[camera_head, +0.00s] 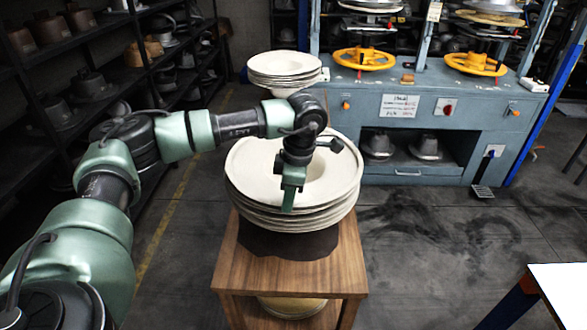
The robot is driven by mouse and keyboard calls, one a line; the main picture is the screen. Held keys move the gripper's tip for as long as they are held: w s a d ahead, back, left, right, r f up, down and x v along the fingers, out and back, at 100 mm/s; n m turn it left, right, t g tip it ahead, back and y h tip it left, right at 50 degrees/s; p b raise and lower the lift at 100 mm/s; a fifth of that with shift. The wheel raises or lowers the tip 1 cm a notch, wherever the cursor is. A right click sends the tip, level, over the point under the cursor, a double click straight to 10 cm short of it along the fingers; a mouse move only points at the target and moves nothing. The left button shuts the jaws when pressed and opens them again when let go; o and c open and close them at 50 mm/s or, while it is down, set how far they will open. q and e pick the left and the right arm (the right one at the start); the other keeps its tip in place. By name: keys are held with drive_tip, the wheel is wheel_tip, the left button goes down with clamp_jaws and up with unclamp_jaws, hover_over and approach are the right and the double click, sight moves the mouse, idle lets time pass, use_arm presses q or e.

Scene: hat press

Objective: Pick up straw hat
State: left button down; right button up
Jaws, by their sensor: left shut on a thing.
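A stack of cream straw hats (335,172) with wide round brims sits on a dark cloth on a wooden stand in the middle of the head view. My left gripper (288,200) points down at the near left part of the stack and is shut on the brim of the top straw hat. The gripper and wrist hide part of that brim and of the hat's hollow crown. I cannot tell whether the top hat is lifted off those below. My right gripper is not in view.
The wooden stand (290,262) has a lower shelf. Behind it are a second hat stack (284,65) and a blue-grey press (450,110) with yellow handwheels (364,58). Dark shelves (95,75) line the left. A white table (562,290) is at lower right. Floor between is clear.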

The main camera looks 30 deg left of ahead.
use_arm(q)
drive_tip(key=shift+r, duration=0.1)
wheel_tip(320, 180, up, 20)
idle(0.6)
idle(1.9)
